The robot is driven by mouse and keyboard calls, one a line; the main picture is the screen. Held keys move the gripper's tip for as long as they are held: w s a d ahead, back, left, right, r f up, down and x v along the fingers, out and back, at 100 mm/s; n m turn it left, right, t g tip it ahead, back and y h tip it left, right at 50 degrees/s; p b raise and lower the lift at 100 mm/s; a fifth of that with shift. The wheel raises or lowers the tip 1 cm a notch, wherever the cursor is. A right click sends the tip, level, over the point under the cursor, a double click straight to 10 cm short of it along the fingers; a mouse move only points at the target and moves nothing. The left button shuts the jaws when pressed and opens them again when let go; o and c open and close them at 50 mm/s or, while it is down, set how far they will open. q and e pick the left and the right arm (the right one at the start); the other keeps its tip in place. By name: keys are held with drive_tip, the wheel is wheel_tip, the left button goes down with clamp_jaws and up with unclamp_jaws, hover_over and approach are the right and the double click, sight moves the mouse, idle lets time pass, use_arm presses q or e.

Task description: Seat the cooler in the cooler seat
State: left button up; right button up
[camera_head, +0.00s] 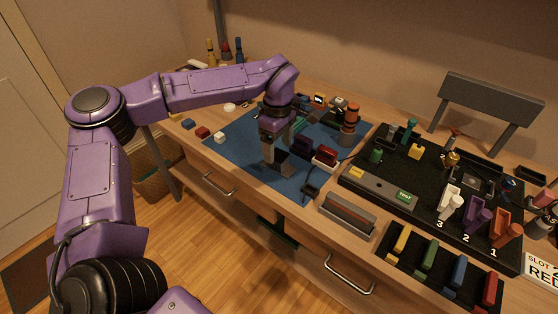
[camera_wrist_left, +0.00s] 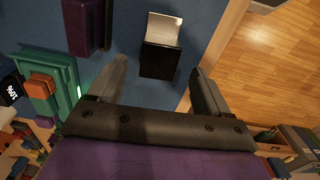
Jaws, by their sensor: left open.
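A small block with a black face and a pale grey face (camera_wrist_left: 161,58) lies on the blue mat, and I take it to be the cooler, though I cannot be sure. It also shows in the head view (camera_head: 286,166), partly behind my gripper. My left gripper (camera_head: 279,155) is open and empty above the mat. In the left wrist view its fingers (camera_wrist_left: 157,72) are spread, with the block ahead between them. The black board (camera_head: 365,196) on the right holds several parts and a dark square recess (camera_head: 468,183); I cannot tell whether this is the cooler seat. My right gripper is not visible.
A dark purple block (camera_head: 303,146) and a red block (camera_head: 326,153) stand close right of my gripper. An orange-brown cylinder (camera_head: 350,118) stands behind them. A grey-topped box (camera_head: 347,211) and a colour-block tray (camera_head: 441,262) lie in front. The mat's left part (camera_head: 235,155) is clear.

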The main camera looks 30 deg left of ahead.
sight(279, 154)
use_arm(q)
wheel_tip(279, 154, down, 5)
drive_tip(key=shift+w, duration=0.1)
drive_tip(key=c, duration=1.2)
drive_tip(key=shift+c, duration=0.2)
drive_tip(key=shift+r, duration=0.15)
